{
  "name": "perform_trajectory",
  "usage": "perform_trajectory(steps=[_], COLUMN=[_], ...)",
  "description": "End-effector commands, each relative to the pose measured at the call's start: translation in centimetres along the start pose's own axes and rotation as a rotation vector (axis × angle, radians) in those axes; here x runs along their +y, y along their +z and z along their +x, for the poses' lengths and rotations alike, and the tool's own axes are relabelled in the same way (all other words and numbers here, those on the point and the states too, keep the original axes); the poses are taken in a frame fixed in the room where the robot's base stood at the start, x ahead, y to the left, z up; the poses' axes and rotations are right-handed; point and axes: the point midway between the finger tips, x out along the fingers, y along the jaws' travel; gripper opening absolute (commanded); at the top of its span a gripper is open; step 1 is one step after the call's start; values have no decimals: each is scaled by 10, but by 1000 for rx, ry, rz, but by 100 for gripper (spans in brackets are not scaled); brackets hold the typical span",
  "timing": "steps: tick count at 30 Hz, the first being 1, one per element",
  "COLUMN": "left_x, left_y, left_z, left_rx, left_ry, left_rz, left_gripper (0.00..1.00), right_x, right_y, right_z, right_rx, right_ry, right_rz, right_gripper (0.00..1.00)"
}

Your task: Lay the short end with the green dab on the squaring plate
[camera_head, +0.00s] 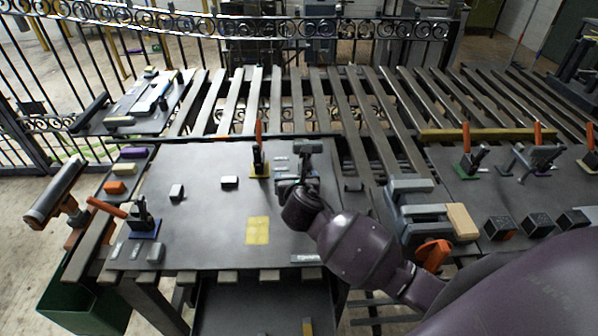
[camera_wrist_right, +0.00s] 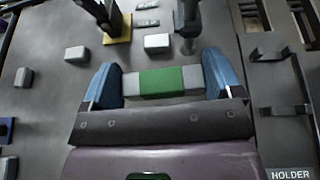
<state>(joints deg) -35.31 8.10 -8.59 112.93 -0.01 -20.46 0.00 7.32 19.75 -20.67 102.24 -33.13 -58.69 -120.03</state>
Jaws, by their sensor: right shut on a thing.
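The short end is a grey bar with a green dab (camera_wrist_right: 161,80) around its middle, seen in the right wrist view. My right gripper (camera_wrist_right: 162,84) is shut on it, a blue fingertip at each end. In the head view the right gripper (camera_head: 294,184) is over the right part of the dark flat top (camera_head: 200,215), which I take to be the squaring plate. The bar is mostly hidden there by my gripper. I cannot tell whether it touches the surface. My left gripper is not in view.
An orange-handled clamp on a yellow base (camera_head: 258,158) and a grey T-shaped post (camera_head: 308,150) stand close behind the gripper. Small grey blocks (camera_head: 229,182) lie to the left. A yellow patch (camera_head: 257,230) marks the front. Another clamp on a blue base (camera_head: 143,226) stands left.

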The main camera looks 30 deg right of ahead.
Motion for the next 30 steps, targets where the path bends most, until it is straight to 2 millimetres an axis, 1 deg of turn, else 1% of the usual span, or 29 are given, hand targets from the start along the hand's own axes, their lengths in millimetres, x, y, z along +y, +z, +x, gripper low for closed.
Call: perform_trajectory(steps=[1,3,10,20,26,30], left_x=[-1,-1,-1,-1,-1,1], left_y=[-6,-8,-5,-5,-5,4], left_z=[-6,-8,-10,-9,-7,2], left_rx=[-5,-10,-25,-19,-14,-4], left_ry=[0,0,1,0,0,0], left_rz=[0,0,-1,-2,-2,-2], left_gripper=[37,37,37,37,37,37], right_x=[-1,-3,-5,-4,-5,-4], right_y=[0,-5,-14,-25,-38,-50], right_z=[1,5,10,15,21,26], right_rx=[4,3,-1,-1,-1,-4], right_ry=[-14,-27,-47,-47,-47,-46], right_rz=[5,11,19,21,19,22], right_gripper=[48,48,48,48,48,48])
